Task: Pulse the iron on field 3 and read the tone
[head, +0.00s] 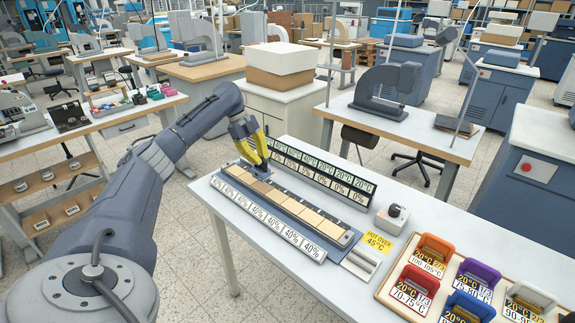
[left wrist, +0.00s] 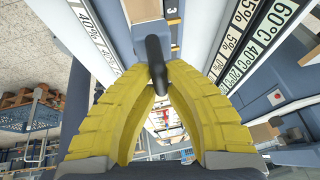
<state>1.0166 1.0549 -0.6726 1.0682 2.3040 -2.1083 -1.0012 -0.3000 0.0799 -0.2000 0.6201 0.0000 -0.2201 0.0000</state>
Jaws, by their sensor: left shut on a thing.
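My left gripper (head: 262,160) has yellow fingers and reaches down over the far left part of a long dark block (head: 345,238). In the left wrist view the fingertips (left wrist: 156,75) are shut on a dark, rounded handle, probably the iron (left wrist: 154,48). A row of tan fields (head: 302,214) runs along the block. My right gripper is not in view.
Percent labels (head: 275,226) line the block's front; a dark temperature board (head: 318,168) stands behind. A small device with a dark knob (head: 392,214) and a yellow "hot over 45°C" sign (head: 379,241) are right. A tray (head: 390,287) holds several coloured, labelled pieces.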

